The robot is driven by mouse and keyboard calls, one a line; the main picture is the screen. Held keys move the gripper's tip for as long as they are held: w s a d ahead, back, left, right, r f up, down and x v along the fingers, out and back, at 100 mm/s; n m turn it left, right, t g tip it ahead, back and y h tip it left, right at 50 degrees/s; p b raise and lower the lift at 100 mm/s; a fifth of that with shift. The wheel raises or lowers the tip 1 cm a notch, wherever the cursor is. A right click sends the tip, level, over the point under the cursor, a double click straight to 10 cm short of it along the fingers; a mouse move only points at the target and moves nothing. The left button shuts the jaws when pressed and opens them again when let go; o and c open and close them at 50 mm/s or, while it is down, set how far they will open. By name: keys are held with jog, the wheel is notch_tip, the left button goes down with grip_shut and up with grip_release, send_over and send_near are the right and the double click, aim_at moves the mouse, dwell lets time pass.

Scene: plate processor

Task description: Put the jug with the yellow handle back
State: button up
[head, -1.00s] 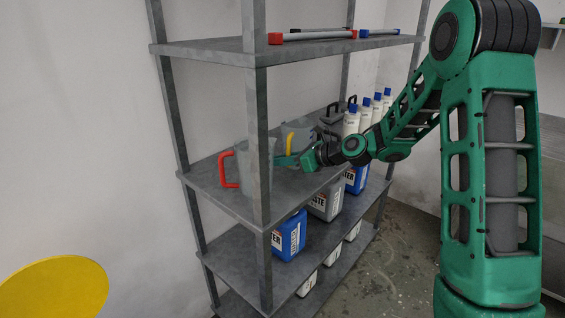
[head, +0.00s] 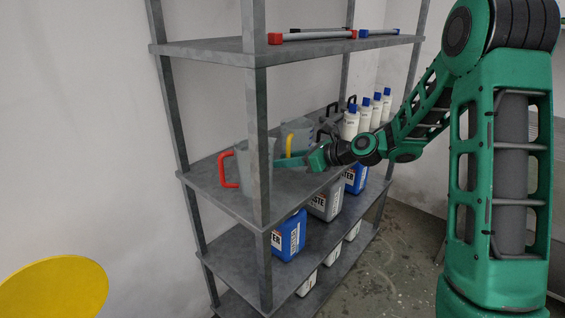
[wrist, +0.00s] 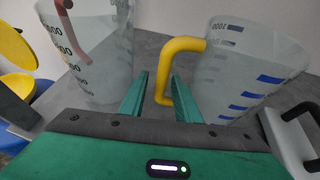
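The jug with the yellow handle (head: 300,132) is a clear grey measuring jug on the shelf unit's middle shelf. It looks upright, and its yellow handle (head: 289,146) faces the front left. In the wrist view the jug (wrist: 245,75) is at the right, with its yellow handle (wrist: 180,46) hanging toward the gap between my fingers. My gripper (head: 282,163) is low over the shelf beside the handle. In the wrist view my gripper's fingers (wrist: 160,88) are apart, with the handle's lower end between them and no visible grip on it.
A jug with a red handle (head: 245,168) stands to the left, close to my fingers, partly behind the front post. A container with a black handle (wrist: 293,130) is close at the right. White bottles with blue caps (head: 364,115) stand further along the shelf.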

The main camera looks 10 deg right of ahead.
jog(key=v, duration=0.9)
jog(key=shift+s+d, duration=0.15)
jog(key=shift+s, duration=0.05)
jog(key=shift+s+f+n, duration=0.2)
jog(key=shift+s+n, duration=0.1)
jog(key=shift+n, duration=0.2)
jog(key=s+d+f+n+g+h, duration=0.1)
jog(key=s+d+n+g+h, duration=0.2)
jog(key=s, duration=0.9)
jog(key=s+d+f+n+g+h, duration=0.2)
jog(key=s+d+n+g+h, duration=0.1)
jog(key=s+d+n, duration=0.4)
jog(key=s+d+f+n+g+h, duration=0.1)
jog(key=s+d+n+g+h, duration=0.2)
jog(key=s+n, duration=0.6)
jog(key=s+d, duration=0.2)
jog(key=s, duration=0.8)
jog(key=shift+d+h, duration=0.4)
jog(key=shift+s+f, duration=0.15)
